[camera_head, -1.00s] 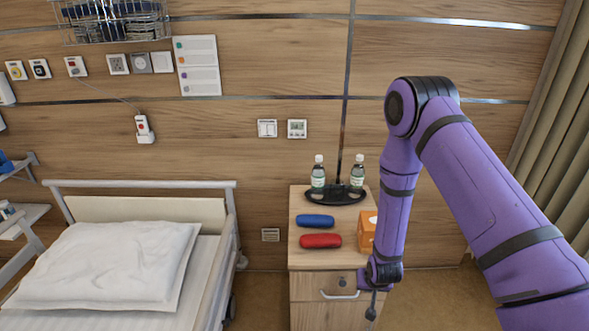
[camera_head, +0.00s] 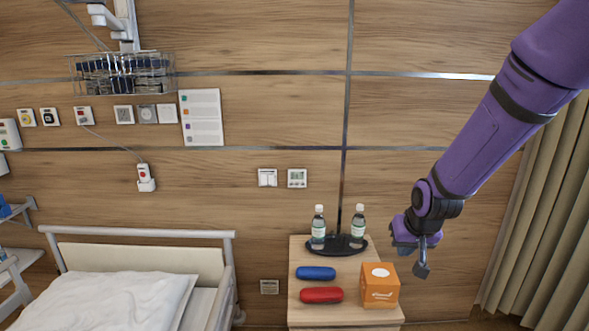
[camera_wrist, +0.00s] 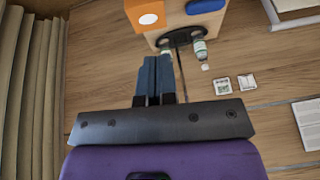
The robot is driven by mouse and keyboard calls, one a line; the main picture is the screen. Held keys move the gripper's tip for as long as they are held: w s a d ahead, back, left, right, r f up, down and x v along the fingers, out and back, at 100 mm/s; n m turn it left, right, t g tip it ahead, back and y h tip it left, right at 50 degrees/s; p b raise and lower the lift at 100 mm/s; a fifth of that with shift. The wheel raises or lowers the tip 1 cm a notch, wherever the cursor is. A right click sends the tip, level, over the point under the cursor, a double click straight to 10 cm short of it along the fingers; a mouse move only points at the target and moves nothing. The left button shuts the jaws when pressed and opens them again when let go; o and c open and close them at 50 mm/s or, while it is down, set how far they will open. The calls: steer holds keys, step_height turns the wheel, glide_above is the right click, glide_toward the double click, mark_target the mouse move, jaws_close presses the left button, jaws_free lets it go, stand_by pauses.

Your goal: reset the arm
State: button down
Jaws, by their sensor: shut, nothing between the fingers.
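My purple arm comes in from the upper right in the head view. My gripper (camera_head: 421,271) hangs in the air to the right of the bedside cabinet, beside the orange box and apart from it. In the wrist view my gripper (camera_wrist: 156,60) shows its two blue-grey fingers together, with nothing between them. The wrist view shows the cabinet top beyond the fingertips.
The cabinet (camera_head: 300,314) bears an orange box (camera_head: 380,290), a blue case (camera_head: 316,273), a red case (camera_head: 322,295) and a black tray (camera_head: 325,248) with two bottles. A bed (camera_head: 140,262) stands left, a curtain (camera_head: 535,220) right.

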steer(key=s+d+r, duration=0.3)
steer(key=s+r, duration=0.9)
steer(key=r, duration=0.3)
steer(key=s+d+r, duration=0.1)
steer(key=s+r, duration=0.2)
steer(key=s, duration=0.4)
steer(key=s+r, duration=0.3)
steer(key=s, duration=0.5)
steer(key=shift+s+d+n+h, duration=0.15)
steer(key=shift+d+n+h, duration=0.15)
steer(key=shift+d, duration=0.1)
